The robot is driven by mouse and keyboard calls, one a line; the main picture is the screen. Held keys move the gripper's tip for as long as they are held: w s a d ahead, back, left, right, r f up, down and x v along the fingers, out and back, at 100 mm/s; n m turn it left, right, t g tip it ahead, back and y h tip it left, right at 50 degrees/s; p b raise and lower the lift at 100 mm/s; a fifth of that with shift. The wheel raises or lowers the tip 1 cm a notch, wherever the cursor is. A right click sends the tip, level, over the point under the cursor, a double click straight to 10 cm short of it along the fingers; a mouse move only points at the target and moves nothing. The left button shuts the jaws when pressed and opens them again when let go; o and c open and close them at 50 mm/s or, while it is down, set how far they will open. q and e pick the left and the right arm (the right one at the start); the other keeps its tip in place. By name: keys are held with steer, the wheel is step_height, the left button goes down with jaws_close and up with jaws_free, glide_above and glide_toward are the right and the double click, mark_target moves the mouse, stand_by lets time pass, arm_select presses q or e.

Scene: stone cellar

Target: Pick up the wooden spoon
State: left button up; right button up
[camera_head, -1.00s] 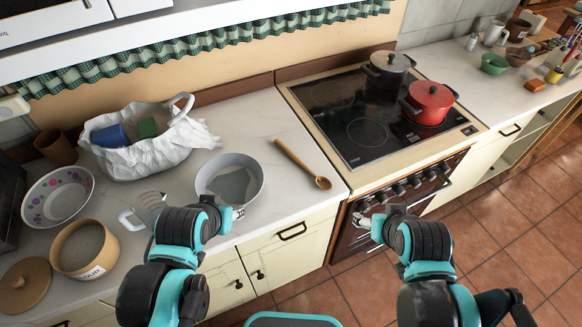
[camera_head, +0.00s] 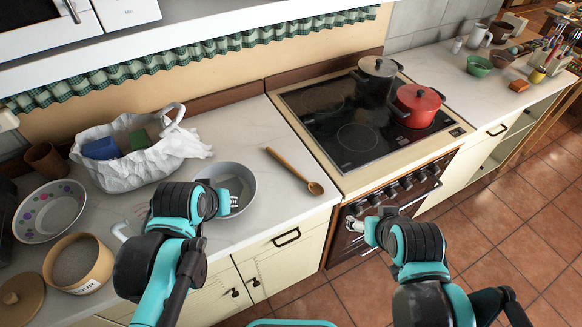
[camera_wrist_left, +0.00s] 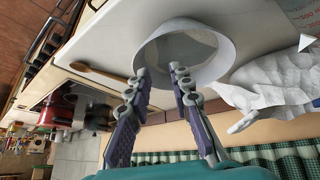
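The wooden spoon (camera_head: 293,169) lies on the white countertop between the grey bowl and the stove, its bowl end toward the front right. It also shows in the left wrist view (camera_wrist_left: 98,73). My left gripper (camera_head: 232,200) is over the front part of the grey bowl, left of the spoon and apart from it. In the left wrist view its two fingers (camera_wrist_left: 160,78) stand apart with nothing between them. My right gripper (camera_head: 352,223) is in front of the oven, below counter height; its fingers are too small to read clearly.
The grey bowl (camera_head: 243,176) sits beside the spoon. A white bag (camera_head: 133,172) stands behind it at left. A red pot (camera_head: 418,105) and a dark pot (camera_head: 377,78) stand on the stove (camera_head: 318,130). The counter around the spoon is clear.

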arm_select(q)
steer(key=w+d+r+n+g+p, duration=0.1)
steer(key=w+d+r+n, duration=0.15)
steer(key=w, duration=0.45)
steer(key=n+g+h+p, duration=0.1)
steer(key=n+g+p, duration=0.3)
steer(key=n, duration=0.1)
glide_above(279, 157)
steer(key=s, duration=0.1)
steer(key=f, duration=0.7)
steer(key=a+f, duration=0.1)
steer(key=f, duration=0.2)
steer(key=shift+s+f, duration=0.15)
steer(key=shift+f, duration=0.25)
steer(key=f, duration=0.1)
steer(key=f+b, duration=0.1)
steer(key=f, duration=0.1)
steer(key=w+f, duration=0.1)
steer(key=f, duration=0.1)
steer(key=shift+d+f+b, duration=0.25)
steer(key=shift+d+b, duration=0.1)
steer(key=shift+d, duration=0.05)
steer(key=shift+r, duration=0.1)
jaws_close()
